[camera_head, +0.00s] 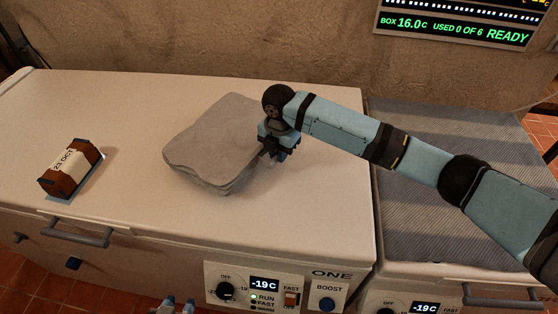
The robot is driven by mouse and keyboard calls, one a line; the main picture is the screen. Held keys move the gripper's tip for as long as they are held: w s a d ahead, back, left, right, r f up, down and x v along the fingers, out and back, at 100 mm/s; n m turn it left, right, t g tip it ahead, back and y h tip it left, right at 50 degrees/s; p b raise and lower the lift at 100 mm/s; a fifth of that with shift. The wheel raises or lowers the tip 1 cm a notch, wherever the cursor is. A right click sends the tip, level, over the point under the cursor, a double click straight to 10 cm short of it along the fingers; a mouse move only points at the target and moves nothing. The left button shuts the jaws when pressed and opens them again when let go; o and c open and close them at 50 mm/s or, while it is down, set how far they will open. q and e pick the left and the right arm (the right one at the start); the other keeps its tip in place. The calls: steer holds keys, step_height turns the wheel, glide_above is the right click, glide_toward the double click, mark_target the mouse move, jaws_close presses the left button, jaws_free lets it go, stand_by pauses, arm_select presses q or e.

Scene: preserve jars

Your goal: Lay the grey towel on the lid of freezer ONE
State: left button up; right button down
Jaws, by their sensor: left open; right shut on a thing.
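The folded grey towel (212,145) is over the white lid of freezer ONE (130,110), near its middle. It looks flat and level; I cannot tell whether its whole underside touches the lid. My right gripper (270,155) is shut on the towel's right edge, and its wrist hides part of that edge. My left gripper (176,306) shows only its tips at the bottom edge of the picture, in front of the freezer, open and apart from the towel.
A brown block with a dated paper label (69,168) lies on the lid at left. A second freezer with a grey ribbed cover (430,190) stands at right, under my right arm. A lit display (455,27) hangs at the back. The lid between block and towel is clear.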

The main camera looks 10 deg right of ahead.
mark_target(279, 170)
steer(key=shift+f, duration=1.95)
steer(key=c, duration=1.2)
jaws_free()
steer(key=shift+o, duration=0.2)
step_height(279, 170, up, 12)
steer(key=shift+r, duration=0.15)
steer(key=shift+s, duration=0.15)
